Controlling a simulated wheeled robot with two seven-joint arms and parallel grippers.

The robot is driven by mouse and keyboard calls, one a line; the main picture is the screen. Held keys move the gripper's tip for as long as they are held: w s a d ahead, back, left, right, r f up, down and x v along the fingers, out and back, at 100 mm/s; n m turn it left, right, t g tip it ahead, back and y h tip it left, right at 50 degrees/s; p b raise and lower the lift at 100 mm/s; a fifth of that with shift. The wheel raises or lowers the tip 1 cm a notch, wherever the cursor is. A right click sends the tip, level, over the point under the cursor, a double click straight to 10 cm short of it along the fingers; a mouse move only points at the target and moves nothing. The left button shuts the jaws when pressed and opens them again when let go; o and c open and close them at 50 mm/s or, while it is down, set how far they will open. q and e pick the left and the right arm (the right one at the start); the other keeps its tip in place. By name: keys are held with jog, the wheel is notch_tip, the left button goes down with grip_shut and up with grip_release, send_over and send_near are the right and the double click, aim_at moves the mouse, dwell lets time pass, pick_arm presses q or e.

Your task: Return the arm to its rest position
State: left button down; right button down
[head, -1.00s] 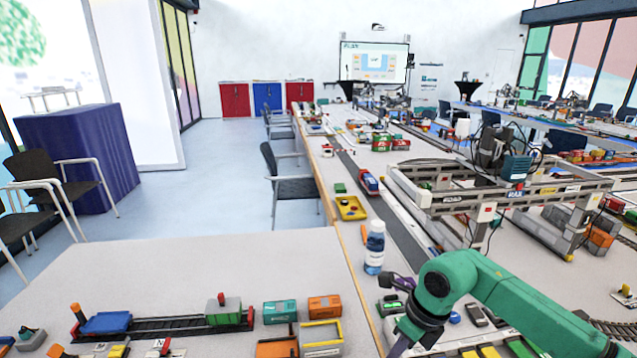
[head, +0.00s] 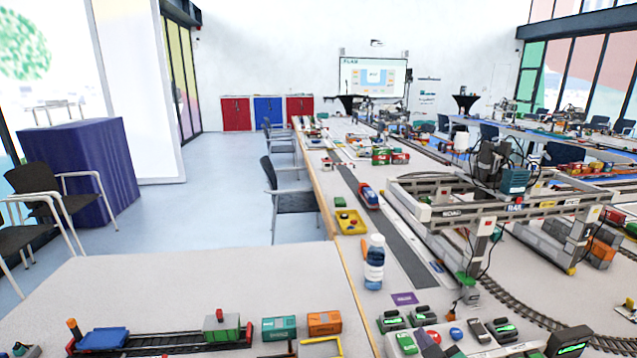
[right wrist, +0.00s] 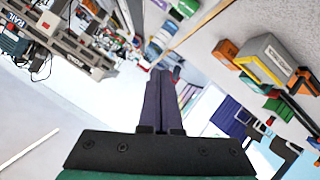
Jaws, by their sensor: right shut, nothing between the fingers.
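My right gripper (right wrist: 163,76) shows in the right wrist view, with its two dark purple fingers side by side, shut and empty. It points away from the camera, and nothing touches its fingertips. My right arm does not show clearly in the head view. My left gripper is in neither view. The grey gantry crane (head: 452,213) stands on the table at the right of the head view; part of it also shows at the upper left of the right wrist view (right wrist: 75,58).
A white-and-blue bottle (head: 374,262) stands near the long table's left edge, with a yellow tray (head: 362,229) behind it. Several handheld controllers (head: 393,321) lie in front. Toy rail wagons (head: 222,328) stand at lower left. The aisle floor (head: 228,200) is clear.

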jog(key=s+d+f+m+g, duration=0.2)
jog(key=s+f+m+g, duration=0.2)
jog(key=s+f+g, duration=0.95)
jog(key=s+f+t, duration=0.1)
jog(key=s+f, duration=0.3)
jog(key=f, duration=0.9)
jog(key=s+f+t, duration=0.1)
jog(key=s+f, duration=0.3)
jog(key=f, duration=0.9)
jog(key=s+d+f, duration=0.3)
jog(key=s+f, duration=1)
jog(key=s, duration=0.3)
jog(key=shift+d+g, duration=0.2)
jog(key=shift+g, duration=0.25)
